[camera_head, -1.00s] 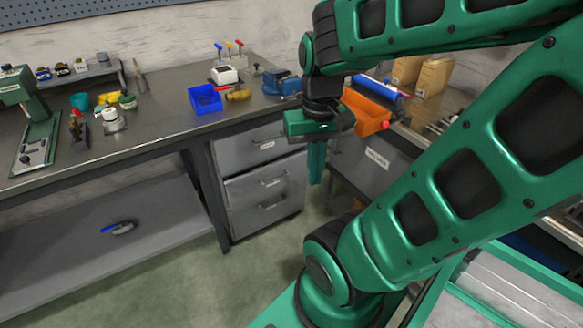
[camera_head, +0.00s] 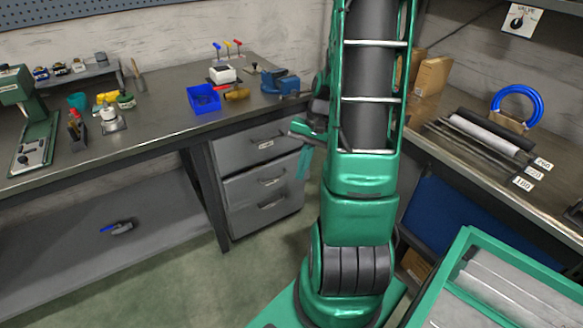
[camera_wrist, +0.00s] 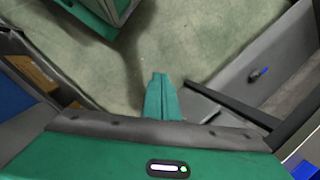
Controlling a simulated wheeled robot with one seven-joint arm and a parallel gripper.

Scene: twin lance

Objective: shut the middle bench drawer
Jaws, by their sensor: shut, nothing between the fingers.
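The bench drawer unit stands left of my arm in the head view, with three grey fronts stacked. The middle bench drawer (camera_head: 243,188) has a bar handle and a pale label. Its front looks slightly proud of the frame, but the size of any gap is unclear. My gripper (camera_head: 303,164) hangs at the right edge of the drawer fronts, fingers down and together, with nothing between them. I cannot tell whether it touches the drawer. In the wrist view, the closed green fingers (camera_wrist: 162,95) point over the floor; no drawer front is clearly visible there.
The top drawer (camera_head: 238,152) and bottom drawer (camera_head: 250,218) look closed. A blue bin (camera_head: 203,99) and a blue vise (camera_head: 280,82) stand on the bench above. A lower shelf (camera_head: 60,260) lies left. Floor before the drawers is clear. A side bench stands right.

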